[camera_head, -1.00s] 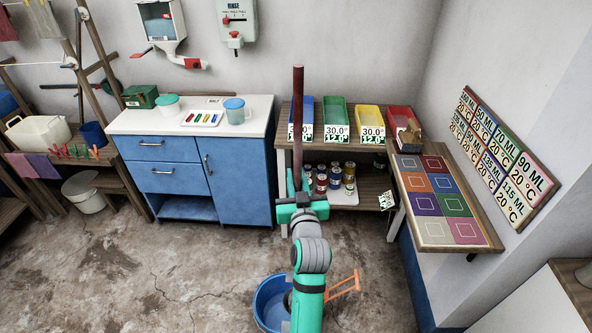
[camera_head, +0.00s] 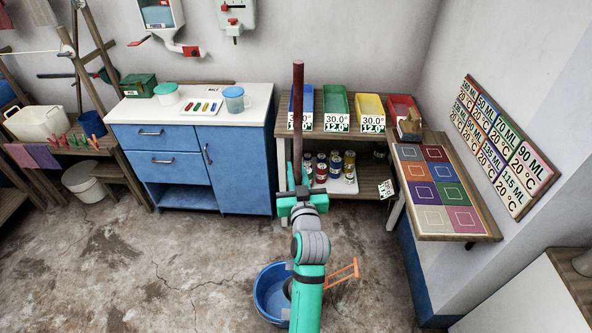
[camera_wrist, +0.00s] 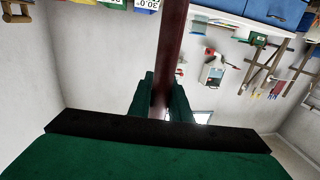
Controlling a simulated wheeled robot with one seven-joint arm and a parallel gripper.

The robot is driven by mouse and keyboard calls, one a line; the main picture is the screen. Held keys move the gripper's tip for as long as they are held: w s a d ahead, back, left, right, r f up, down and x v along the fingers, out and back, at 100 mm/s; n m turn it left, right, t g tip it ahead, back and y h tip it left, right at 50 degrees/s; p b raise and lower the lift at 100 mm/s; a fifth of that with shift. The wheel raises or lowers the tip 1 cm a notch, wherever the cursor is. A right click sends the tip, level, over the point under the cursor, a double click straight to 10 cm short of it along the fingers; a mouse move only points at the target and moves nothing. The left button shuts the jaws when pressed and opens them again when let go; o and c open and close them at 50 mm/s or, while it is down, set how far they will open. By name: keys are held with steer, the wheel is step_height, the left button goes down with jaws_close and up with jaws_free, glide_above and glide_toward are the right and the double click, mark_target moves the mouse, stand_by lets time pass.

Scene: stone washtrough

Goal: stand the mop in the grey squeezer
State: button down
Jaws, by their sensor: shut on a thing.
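The mop shows as a dark red-brown handle (camera_head: 297,120), upright in the head view. My gripper (camera_head: 301,190) is shut on it low on the visible part. The wrist view also shows the handle (camera_wrist: 170,45) between the two green fingers (camera_wrist: 162,100). The mop's lower end and head are hidden behind my arm. A blue bucket (camera_head: 267,290) stands on the floor at the lower middle, partly covered by my arm. An orange bar (camera_head: 343,273) sticks out to its right. A small grey part shows inside the bucket, but I cannot tell whether it is the squeezer.
A blue cabinet (camera_head: 235,165) with a white top stands behind to the left. A wooden shelf (camera_head: 345,140) with coloured trays and tins stands behind the mop. A bench with coloured squares (camera_head: 448,228) is at the right. The floor left of the bucket is clear.

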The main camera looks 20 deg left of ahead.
steer(key=shift+f, duration=0.85)
steer(key=c, duration=1.6)
jaws_free()
steer(key=shift+o, duration=0.2)
steer(key=shift+f, duration=0.15)
steer(key=shift+s, duration=0.1)
